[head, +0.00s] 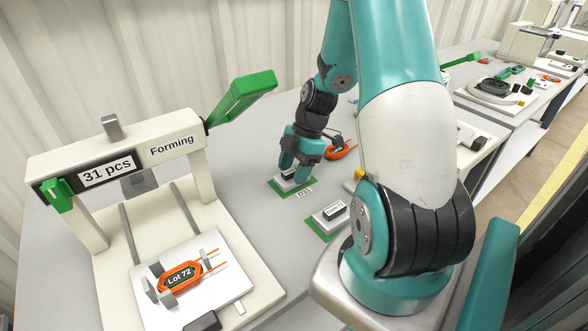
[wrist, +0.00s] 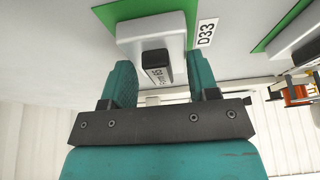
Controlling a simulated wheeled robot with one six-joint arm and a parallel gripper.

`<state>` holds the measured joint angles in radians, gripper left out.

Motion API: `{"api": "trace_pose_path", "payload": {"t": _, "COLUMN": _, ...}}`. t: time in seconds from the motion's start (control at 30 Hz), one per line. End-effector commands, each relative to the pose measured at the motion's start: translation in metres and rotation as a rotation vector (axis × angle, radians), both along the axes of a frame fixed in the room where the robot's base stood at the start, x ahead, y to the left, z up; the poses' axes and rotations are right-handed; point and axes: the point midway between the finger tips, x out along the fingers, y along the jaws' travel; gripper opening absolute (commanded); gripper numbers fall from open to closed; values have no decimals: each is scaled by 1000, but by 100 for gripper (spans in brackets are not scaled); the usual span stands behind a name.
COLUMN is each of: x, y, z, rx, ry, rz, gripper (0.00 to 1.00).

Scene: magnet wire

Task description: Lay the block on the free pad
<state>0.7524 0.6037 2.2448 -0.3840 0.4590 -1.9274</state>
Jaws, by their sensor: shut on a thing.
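A pale grey block with a black labelled piece on top shows between the fingers in the wrist view (wrist: 130,34). In the head view, part of this block (head: 281,184) shows below my gripper (head: 291,175), which points down and is shut on it. The block is over a green pad (head: 274,189) beside the D33 tag (head: 304,192); I cannot tell whether it touches the pad. A second green pad (head: 316,230) nearer the front bears a similar grey block (head: 330,222) with a black labelled piece on top.
A forming press (head: 178,125) with a raised green lever (head: 242,97) stands at left, an orange coil (head: 181,275) marked Lot 72 on its plate. Grey table is clear between press and pads.

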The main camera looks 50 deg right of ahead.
Motion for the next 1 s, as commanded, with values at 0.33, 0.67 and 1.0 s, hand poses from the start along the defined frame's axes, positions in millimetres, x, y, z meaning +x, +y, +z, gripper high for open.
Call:
{"api": "trace_pose_path", "payload": {"t": 0.33, "x": 0, "y": 0, "z": -3, "rx": -1, "ry": -2, "rz": -1, "gripper": 59}}
{"api": "trace_pose_path", "payload": {"t": 0.67, "x": 0, "y": 0, "z": -2, "rx": -1, "ry": -1, "rz": 0, "gripper": 80}}
{"api": "trace_pose_path", "payload": {"t": 1.0, "x": -3, "y": -17, "z": 41, "rx": -5, "ry": -5, "rz": -4, "gripper": 80}}
